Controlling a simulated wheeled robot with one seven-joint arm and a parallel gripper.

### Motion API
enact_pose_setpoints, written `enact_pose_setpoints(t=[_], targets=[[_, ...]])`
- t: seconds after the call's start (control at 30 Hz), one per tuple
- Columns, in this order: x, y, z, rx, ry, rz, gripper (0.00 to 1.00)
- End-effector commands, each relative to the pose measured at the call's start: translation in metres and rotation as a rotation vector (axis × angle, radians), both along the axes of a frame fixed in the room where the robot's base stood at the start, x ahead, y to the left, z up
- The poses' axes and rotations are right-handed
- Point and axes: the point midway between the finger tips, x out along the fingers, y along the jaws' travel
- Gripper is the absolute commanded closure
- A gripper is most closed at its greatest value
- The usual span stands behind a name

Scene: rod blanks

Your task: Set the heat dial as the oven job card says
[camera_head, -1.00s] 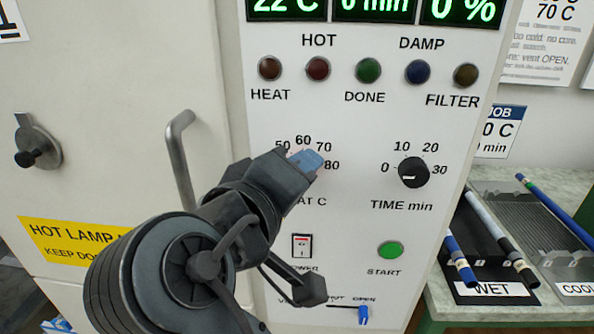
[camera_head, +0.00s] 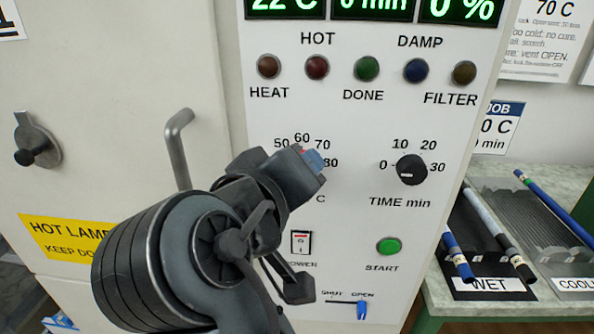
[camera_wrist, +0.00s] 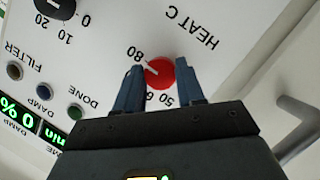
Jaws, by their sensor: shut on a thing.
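The heat dial is a round red knob (camera_wrist: 159,74) with a white pointer line, seen in the wrist view. The line points to about the 80 mark (camera_wrist: 137,54); the 70 mark is hidden there. My gripper (camera_wrist: 160,82) has its two blue fingers on either side of the knob, shut on it. In the head view my gripper (camera_head: 312,162) covers most of the dial and its lower lettering. The oven job card (camera_head: 499,129) is partly cut off by the panel edge; only "0 C" and "0 min" show.
The time dial (camera_head: 411,169) is right of my gripper. Below are the power switch (camera_head: 301,243), the green start button (camera_head: 389,246) and the blue vent slider (camera_head: 362,310) at OPEN. A door handle (camera_head: 178,150) stands out at left. The rod racks (camera_head: 470,270) are at right.

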Motion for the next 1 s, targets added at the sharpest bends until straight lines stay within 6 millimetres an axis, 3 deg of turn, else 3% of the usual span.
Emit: enact_pose_setpoints(t=[0.3,0.63,1.0], targets=[[0.0,0.0,-0.001,-0.001,0.001,0.0,0.37],[-0.007,0.003,0.002,-0.001,0.0,0.001,0.37],[-0.059,0.02,0.017,-0.001,-0.001,0.002,0.37]])
